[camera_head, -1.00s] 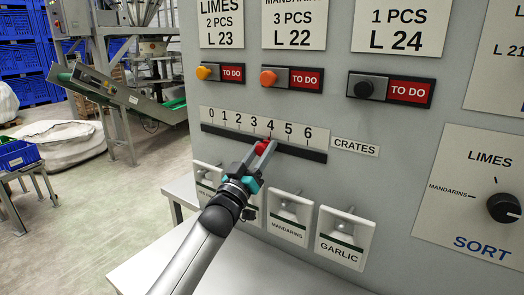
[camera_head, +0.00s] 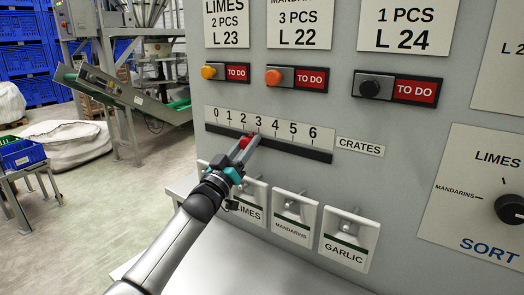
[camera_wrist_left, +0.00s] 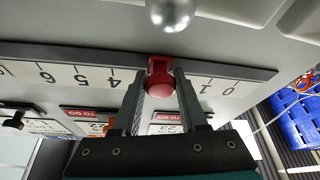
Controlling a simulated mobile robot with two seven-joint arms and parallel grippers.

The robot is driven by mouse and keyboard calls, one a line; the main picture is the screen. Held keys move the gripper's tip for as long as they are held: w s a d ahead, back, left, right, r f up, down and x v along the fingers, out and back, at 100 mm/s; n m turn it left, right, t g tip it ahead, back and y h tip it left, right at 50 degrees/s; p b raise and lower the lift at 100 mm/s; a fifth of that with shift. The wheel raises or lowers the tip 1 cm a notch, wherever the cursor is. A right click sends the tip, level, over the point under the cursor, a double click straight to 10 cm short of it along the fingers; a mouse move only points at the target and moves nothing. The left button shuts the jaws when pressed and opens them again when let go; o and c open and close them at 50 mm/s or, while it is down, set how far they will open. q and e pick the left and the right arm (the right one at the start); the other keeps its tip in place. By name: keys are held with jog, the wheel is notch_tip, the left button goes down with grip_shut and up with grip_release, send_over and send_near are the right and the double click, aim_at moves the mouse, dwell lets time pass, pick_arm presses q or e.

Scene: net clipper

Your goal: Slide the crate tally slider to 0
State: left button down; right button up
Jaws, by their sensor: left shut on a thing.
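The crate tally slider is a red knob (camera_head: 245,142) on a dark horizontal track (camera_head: 300,150), under a white scale strip (camera_head: 275,125) numbered 0 to 6. The knob stands around 2 to 3 on the scale; the fingers hide its exact mark. My left gripper (camera_head: 248,145) comes from below and is shut on the knob. In the left wrist view the red knob (camera_wrist_left: 160,78) sits between the two fingers, with the scale upside down and its middle numbers hidden. My right gripper is not in view.
A CRATES label (camera_head: 360,147) is right of the track. Below hang flip switches labelled LIMES, MANDARINS (camera_head: 292,228) and GARLIC (camera_head: 345,250), close to my left forearm. Above are TO DO rows with an orange button (camera_head: 273,77). The track left of the knob is clear.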

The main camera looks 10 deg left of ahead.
pick_arm(q)
jog(key=w+a+b, duration=0.1)
jog(key=a+b, duration=0.1)
jog(key=a, duration=0.1)
jog(key=w+a+b, duration=0.1)
jog(key=w+a, duration=0.1)
jog(key=a, duration=0.2)
jog(key=w+a+b, duration=0.1)
jog(key=a+b, duration=0.1)
jog(key=a, duration=0.2)
jog(key=shift+w+f+b, duration=0.15)
jog(key=shift+b, duration=0.2)
jog(key=shift+w+a+b, duration=0.25)
jog(key=shift+a+b, duration=0.3)
jog(key=shift+w+a+b, duration=0.25)
jog(key=shift+a+b, duration=0.3)
jog(key=shift+a+r, duration=0.15)
jog(key=shift+r, duration=0.05)
jog(key=c, duration=0.8)
grip_release()
jog(key=shift+c, duration=0.2)
jog(key=o, duration=0.3)
jog(key=shift+o, duration=0.4)
jog(key=shift+f, duration=0.15)
